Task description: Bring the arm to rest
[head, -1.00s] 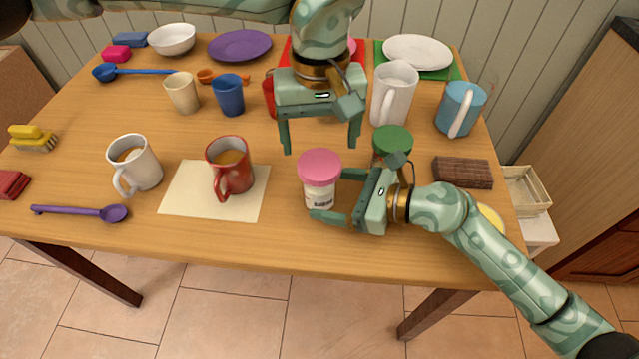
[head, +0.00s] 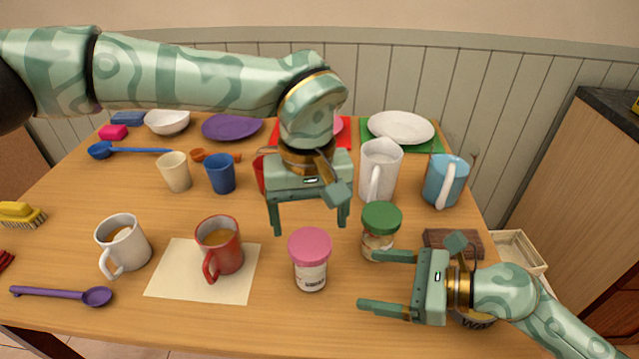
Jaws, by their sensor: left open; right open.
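My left gripper (head: 308,217) is open and empty. It hangs fingers-down over the middle of the table, behind the pink-lidded jar (head: 310,262), with the red cup partly hidden behind it. My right gripper (head: 368,281) is open and empty, its fingers pointing left. It is over the front right of the table, to the right of the pink-lidded jar and apart from it. The green-lidded jar (head: 379,231) stands just behind the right gripper's upper finger; I cannot tell if they touch.
On the wooden table (head: 200,328), a red mug (head: 222,245) stands on a cream sheet (head: 172,284), with a white mug (head: 126,245) to its left. A white pitcher (head: 381,165) and a blue pitcher (head: 443,180) stand behind right. A brown block (head: 440,241) lies behind my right gripper.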

